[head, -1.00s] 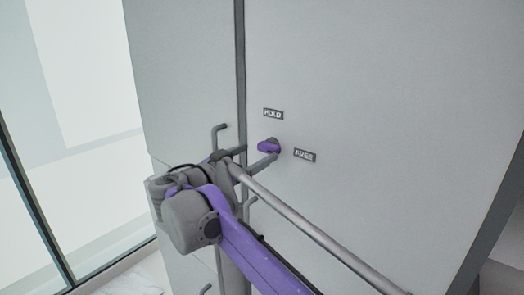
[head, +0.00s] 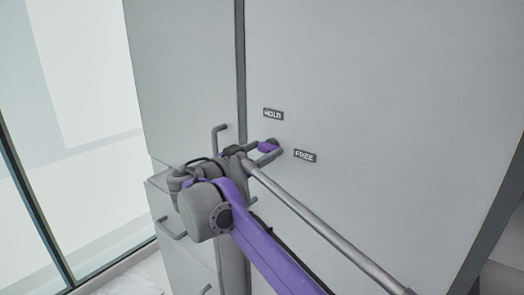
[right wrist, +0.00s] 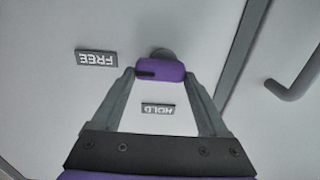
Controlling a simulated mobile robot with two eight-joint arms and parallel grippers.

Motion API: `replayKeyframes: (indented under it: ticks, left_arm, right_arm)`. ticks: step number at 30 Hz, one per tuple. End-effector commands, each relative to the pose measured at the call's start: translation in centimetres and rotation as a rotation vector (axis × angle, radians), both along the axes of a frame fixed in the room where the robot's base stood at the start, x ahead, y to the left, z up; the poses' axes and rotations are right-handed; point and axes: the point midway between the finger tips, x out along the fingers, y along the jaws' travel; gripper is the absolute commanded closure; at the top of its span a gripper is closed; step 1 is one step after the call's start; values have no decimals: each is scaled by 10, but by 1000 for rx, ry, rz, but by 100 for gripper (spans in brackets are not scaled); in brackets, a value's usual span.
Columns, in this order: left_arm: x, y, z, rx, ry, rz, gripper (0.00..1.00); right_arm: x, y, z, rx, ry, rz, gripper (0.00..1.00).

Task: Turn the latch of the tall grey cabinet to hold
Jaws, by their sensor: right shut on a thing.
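The tall grey cabinet (head: 370,100) has a small purple latch (head: 267,146) on a grey round mount. A HOLD label (head: 273,114) sits above the latch and a FREE label (head: 305,156) sits to its lower right. My right gripper (head: 268,151) is shut on the latch. In the upside-down right wrist view, its fingertips (right wrist: 160,73) press on both ends of the purple latch (right wrist: 165,70). The latch lies sideways there, with a dark mark at its end on the FREE side (right wrist: 96,58). The HOLD label (right wrist: 158,109) shows between the fingers. My left gripper is out of view.
A bent grey handle (head: 218,138) stands out from the panel left of the latch, close to my right arm. Lower drawers with handles (head: 172,232) stand below it. A glass wall (head: 60,150) is at the far left.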

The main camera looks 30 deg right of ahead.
Motion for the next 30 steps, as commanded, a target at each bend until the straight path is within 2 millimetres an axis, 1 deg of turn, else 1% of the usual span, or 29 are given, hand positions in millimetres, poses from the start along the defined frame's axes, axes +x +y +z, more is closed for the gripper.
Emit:
replayKeyframes:
  ticks: [8,14,20,30]
  left_arm:
    - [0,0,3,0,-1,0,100]
    - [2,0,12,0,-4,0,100]
    - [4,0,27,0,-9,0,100]
    - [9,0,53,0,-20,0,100]
  right_arm:
    - [0,0,0,-7,18,-1,78]
    - [0,0,2,-38,91,-2,78]
    - [1,1,4,-96,232,-2,78]
    - [4,2,5,-220,529,-2,78]
